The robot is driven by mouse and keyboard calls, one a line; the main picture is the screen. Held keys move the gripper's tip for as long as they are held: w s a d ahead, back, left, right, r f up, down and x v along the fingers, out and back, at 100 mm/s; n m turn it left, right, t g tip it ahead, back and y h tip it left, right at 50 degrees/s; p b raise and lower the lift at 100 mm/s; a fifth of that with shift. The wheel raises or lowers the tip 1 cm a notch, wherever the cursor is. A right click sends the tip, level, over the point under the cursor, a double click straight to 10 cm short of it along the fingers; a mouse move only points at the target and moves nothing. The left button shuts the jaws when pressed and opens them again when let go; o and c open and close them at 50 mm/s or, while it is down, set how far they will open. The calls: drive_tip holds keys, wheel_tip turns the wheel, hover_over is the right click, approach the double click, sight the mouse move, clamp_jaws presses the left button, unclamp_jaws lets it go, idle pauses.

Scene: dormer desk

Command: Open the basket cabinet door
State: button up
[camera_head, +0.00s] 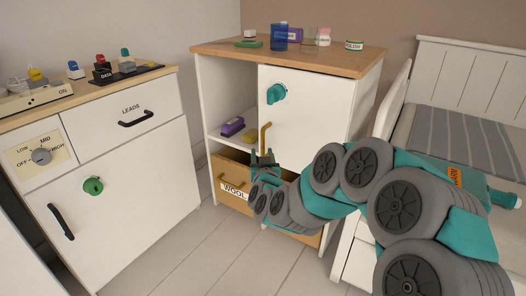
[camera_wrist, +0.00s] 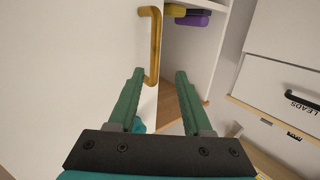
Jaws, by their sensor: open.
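The white cabinet (camera_head: 321,62) with a wooden top has a white door (camera_head: 310,105) that looks shut. The door carries a yellow-brown bar handle (camera_head: 265,138) near its left edge and a teal knob (camera_head: 275,93) above it. The handle also shows in the wrist view (camera_wrist: 155,45), beside the door's edge. My gripper (camera_head: 263,158) is open and empty, close to the handle's lower end in the head view. In the wrist view its two fingers (camera_wrist: 160,76) point towards the handle, which lies nearer the left finger. I cannot tell whether they touch.
Left of the door, an open shelf holds a purple item (camera_head: 232,127) and a yellow item (camera_head: 248,136). Below is a wooden basket labelled WOOL (camera_head: 235,205), partly behind my arm. A white unit (camera_head: 130,165) stands left and a bed (camera_head: 455,120) right. Clear floor lies between the units.

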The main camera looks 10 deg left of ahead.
sight(263, 144)
drive_tip(key=shift+t+h, duration=0.5)
drive_tip(key=shift+w+a+f+b, duration=0.15)
drive_tip(key=shift+w+a, duration=0.05)
drive_tip(key=shift+w, duration=1.2)
drive_tip(key=shift+w+a+f+b, duration=0.15)
drive_tip(key=shift+w+a+f, duration=0.05)
drive_tip(key=shift+w, duration=1.2)
drive_tip(key=shift+w+a+f+b, duration=0.15)
drive_tip(key=shift+w+a, duration=0.05)
drive_tip(key=shift+w, duration=1.2)
clamp_jaws()
